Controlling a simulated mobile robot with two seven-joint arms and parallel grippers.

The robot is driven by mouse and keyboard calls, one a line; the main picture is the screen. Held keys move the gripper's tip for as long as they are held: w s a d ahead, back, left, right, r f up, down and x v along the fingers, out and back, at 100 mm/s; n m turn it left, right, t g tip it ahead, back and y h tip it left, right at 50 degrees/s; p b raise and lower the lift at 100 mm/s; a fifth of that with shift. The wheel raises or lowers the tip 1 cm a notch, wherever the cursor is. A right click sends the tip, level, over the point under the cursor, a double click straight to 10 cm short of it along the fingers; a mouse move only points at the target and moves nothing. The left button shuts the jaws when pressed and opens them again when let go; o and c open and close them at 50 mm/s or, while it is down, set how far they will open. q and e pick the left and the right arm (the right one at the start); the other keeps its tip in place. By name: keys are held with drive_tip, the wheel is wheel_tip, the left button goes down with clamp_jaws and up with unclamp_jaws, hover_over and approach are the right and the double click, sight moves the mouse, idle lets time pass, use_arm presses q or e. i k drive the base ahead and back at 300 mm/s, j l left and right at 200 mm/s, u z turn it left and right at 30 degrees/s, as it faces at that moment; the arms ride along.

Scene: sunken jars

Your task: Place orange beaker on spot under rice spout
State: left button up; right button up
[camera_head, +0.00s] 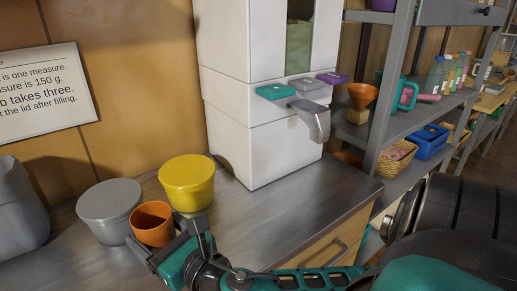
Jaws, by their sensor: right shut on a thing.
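The orange beaker (152,224) is at the counter's left, between a grey lidded jar and a yellow lidded jar. My right gripper (170,241) reaches in from the right and is shut on the beaker, with its fingers at the near side. I cannot tell whether the beaker touches the counter. The white dispenser (232,110) stands at the back, with a grey spout (313,120) jutting from its front. The counter below the spout is bare, and no marked spot can be made out there. My left gripper is not in view.
The yellow jar (187,182) and grey jar (110,208) stand close beside the beaker. A grey bin (18,210) is at far left. Teal, grey and purple keys (307,84) sit above the spout. A shelf (400,122) with an orange funnel (362,95) is at right. The counter's middle is clear.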

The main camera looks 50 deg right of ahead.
sight(312, 190)
drive_tip(key=k+l, duration=0.1)
drive_tip(key=k, duration=0.35)
drive_tip(key=k+l, duration=0.2)
drive_tip(key=l, duration=0.15)
drive_tip(key=k+l, duration=0.2)
drive_tip(key=l+z, duration=0.1)
drive_tip(key=l, duration=0.8)
drive_tip(key=i+l, duration=0.2)
drive_tip(key=l, duration=0.2)
drive_tip(key=i+l, duration=0.25)
drive_tip(key=l, duration=0.15)
